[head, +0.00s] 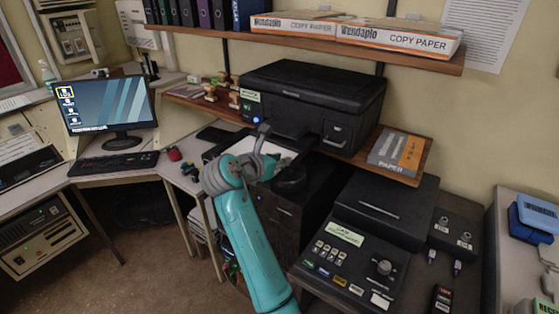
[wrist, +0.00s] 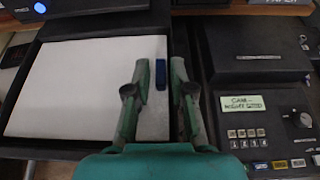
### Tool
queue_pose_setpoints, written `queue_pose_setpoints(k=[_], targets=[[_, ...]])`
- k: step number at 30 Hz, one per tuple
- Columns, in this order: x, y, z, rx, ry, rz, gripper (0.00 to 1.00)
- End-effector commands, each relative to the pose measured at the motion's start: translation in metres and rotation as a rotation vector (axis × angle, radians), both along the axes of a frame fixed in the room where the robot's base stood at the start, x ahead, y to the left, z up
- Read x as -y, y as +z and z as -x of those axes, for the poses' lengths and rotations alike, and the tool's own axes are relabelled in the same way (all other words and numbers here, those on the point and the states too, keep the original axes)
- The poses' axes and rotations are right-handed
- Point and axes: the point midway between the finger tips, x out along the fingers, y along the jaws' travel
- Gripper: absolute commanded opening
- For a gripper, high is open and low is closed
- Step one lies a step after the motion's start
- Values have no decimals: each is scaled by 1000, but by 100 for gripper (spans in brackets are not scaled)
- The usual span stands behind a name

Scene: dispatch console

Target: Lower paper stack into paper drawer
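The white paper stack (wrist: 85,88) lies flat within the dark frame of the paper drawer (wrist: 22,148) in the wrist view. A blue tab (wrist: 161,75) stands near the paper's right side. In the head view, white paper (head: 246,146) shows partly behind my arm, in front of the black printer (head: 310,105). My gripper (wrist: 159,72) is over the right part of the drawer, with its two teal fingers apart and the blue tab visible between them. No paper is visibly pinched between the fingers. The fingertips' height above the paper is hard to tell.
A black console (head: 345,245) with buttons and a knob stands to the right. A paper pack (head: 396,155) lies on the shelf right of the printer. Copy paper boxes (head: 395,37) sit on the upper shelf. A monitor (head: 108,103) and keyboard (head: 113,163) are at left.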

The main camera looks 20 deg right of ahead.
Motion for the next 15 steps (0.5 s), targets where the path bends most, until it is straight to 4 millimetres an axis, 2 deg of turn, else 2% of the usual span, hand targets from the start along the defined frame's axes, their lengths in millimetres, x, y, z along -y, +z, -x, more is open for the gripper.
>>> queue_pose_setpoints(k=[11, 15], targets=[[-1, 0, 1, -2, 1, 0, 41], [-11, 4, 7, -1, 4, 0, 41]])
